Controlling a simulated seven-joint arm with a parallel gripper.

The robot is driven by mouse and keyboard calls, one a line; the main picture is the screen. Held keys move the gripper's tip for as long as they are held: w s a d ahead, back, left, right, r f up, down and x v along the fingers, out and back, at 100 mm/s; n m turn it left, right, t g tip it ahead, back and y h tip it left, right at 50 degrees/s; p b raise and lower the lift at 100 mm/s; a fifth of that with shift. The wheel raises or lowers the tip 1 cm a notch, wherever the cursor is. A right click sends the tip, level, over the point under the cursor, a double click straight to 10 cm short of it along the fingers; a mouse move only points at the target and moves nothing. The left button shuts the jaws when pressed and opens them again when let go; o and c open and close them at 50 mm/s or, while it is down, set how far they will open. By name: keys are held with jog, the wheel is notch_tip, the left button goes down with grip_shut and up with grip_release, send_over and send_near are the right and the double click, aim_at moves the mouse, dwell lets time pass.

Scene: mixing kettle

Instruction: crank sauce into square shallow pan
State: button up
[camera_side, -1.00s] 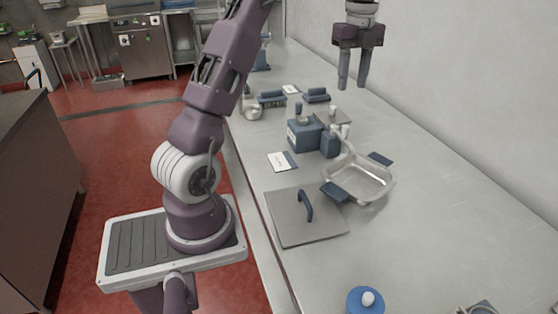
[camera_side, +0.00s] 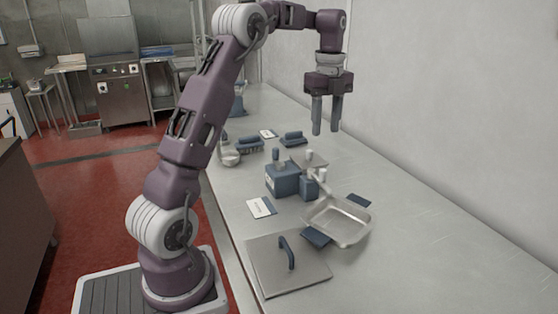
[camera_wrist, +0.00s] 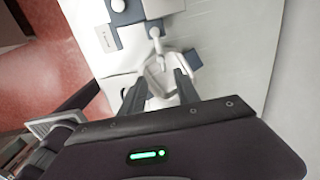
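The square shallow pan (camera_side: 350,232) is silver with two blue side handles. It sits on the steel counter at the front right of the blue mixing unit (camera_side: 281,182), and looks empty. The unit has light knobs on top, and a silver spout-like part reaches toward the pan; which knob is the crank I cannot tell. My gripper (camera_side: 326,129) hangs in the air above and behind the pan, fingers pointing down, apart and empty. In the wrist view, the pan (camera_wrist: 160,88) shows partly between my fingers (camera_wrist: 161,78), with the unit (camera_wrist: 125,12) beyond it.
A flat square lid (camera_side: 268,270) with a blue handle lies at the counter's front left. A white-and-blue card (camera_side: 261,208), a blue brush (camera_side: 248,144) and a silver round vessel (camera_side: 230,155) lie along the left edge. A wall bounds the right; the right front counter is clear.

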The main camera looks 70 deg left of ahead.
send_over(276, 149)
jog(key=f, duration=0.5)
jog(key=shift+a+f, duration=0.2)
jog(key=shift+f, duration=4.3)
